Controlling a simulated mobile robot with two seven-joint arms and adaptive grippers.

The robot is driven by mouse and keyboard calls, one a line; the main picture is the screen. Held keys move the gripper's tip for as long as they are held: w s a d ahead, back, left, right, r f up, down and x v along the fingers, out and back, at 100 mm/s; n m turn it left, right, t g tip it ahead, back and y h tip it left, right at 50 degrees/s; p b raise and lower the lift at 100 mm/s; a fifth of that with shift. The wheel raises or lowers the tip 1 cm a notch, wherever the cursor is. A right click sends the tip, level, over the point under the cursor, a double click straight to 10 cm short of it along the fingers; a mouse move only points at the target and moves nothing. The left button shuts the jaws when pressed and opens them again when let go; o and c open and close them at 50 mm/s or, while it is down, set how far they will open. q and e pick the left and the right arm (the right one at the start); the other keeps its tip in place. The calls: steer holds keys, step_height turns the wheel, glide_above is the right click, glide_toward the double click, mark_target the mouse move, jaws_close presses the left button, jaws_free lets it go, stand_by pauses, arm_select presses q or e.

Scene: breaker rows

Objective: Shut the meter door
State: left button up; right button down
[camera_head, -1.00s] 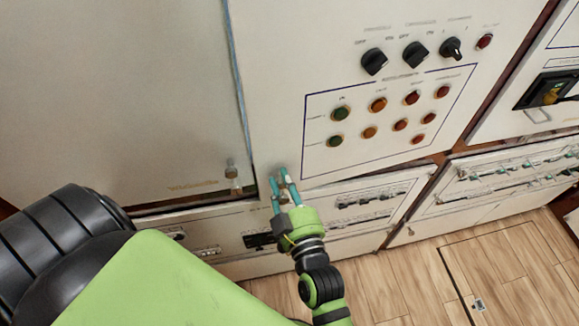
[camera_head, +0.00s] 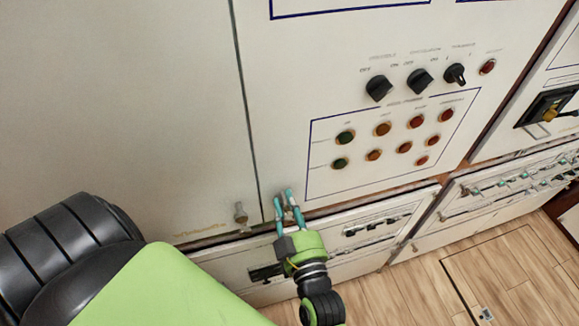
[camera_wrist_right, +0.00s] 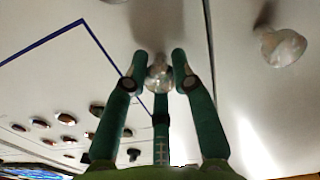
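The pale panel door (camera_head: 275,130) with blue-framed buttons and dials fills the middle of the head view. I take it as the meter door; no label confirms this. It looks flush with the panel on its left, with only a thin dark seam between. My right gripper (camera_head: 284,206) is at its lower left corner. In the wrist view, my right gripper's fingers (camera_wrist_right: 160,68) close around the door's metal knob (camera_wrist_right: 160,77), touching both sides. My left gripper is out of view.
A large plain panel (camera_head: 120,110) with its own knob (camera_head: 239,212) lies just left; that knob also shows in the wrist view (camera_wrist_right: 283,45). A lower breaker row (camera_head: 375,228) runs beneath.

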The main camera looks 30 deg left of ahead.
steer(key=c, duration=1)
jaws_free()
steer(key=shift+w+a+r, duration=0.15)
steer(key=shift+a+r, duration=0.05)
steer(key=shift+r, duration=0.45)
steer(key=shift+a+f, duration=0.2)
steer(key=shift+f, duration=0.25)
steer(key=v, duration=1.2)
